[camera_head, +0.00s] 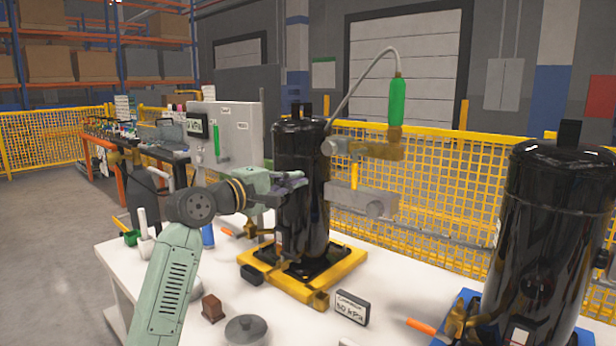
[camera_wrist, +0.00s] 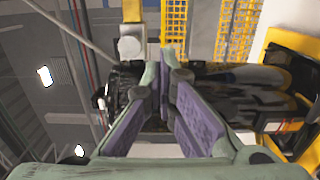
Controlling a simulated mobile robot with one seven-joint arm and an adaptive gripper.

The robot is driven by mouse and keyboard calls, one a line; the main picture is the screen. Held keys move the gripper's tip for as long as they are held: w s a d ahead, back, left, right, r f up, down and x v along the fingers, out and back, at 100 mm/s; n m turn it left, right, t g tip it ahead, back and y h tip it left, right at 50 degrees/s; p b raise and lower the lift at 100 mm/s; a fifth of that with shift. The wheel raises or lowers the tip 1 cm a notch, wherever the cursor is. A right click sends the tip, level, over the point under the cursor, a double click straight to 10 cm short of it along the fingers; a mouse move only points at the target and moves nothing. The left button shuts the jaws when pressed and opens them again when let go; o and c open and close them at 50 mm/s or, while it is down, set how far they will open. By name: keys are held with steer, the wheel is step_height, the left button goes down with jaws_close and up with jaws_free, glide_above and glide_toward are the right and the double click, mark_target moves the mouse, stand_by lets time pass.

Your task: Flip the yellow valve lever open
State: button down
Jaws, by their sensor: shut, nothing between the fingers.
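The yellow valve lever (camera_head: 354,176) hangs straight down below a brass valve body (camera_head: 375,150) in the head view, just right of the black compressor (camera_head: 302,145). My gripper (camera_head: 303,179) reaches in from the left at the compressor's front, left of the lever and apart from it. In the wrist view my gripper (camera_wrist: 165,62) has its purple-padded fingers meeting at the tips, empty. The compressor (camera_wrist: 240,92) lies sideways behind the fingers there. A yellow-brown part (camera_wrist: 131,10) shows at the top of that view; I cannot tell whether it is the lever.
A green cylinder (camera_head: 396,102) with a hose stands above the valve, and a grey block (camera_head: 362,203) sits below it. The compressor rests on a yellow pallet (camera_head: 318,288). A second black compressor (camera_head: 555,240) is at the right. A pressure display (camera_head: 351,308) stands in front.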

steer(key=w+d+p, duration=0.3)
steer(key=w+d, duration=0.2)
steer(key=d, duration=0.4)
steer(key=shift+p, duration=0.4)
steer(key=shift+a+f+n, duration=0.1)
steer(key=shift+n, duration=0.2)
steer(key=shift+s+d+n, duration=0.15)
steer(key=shift+d+n, duration=0.05)
steer(key=shift+n, duration=0.3)
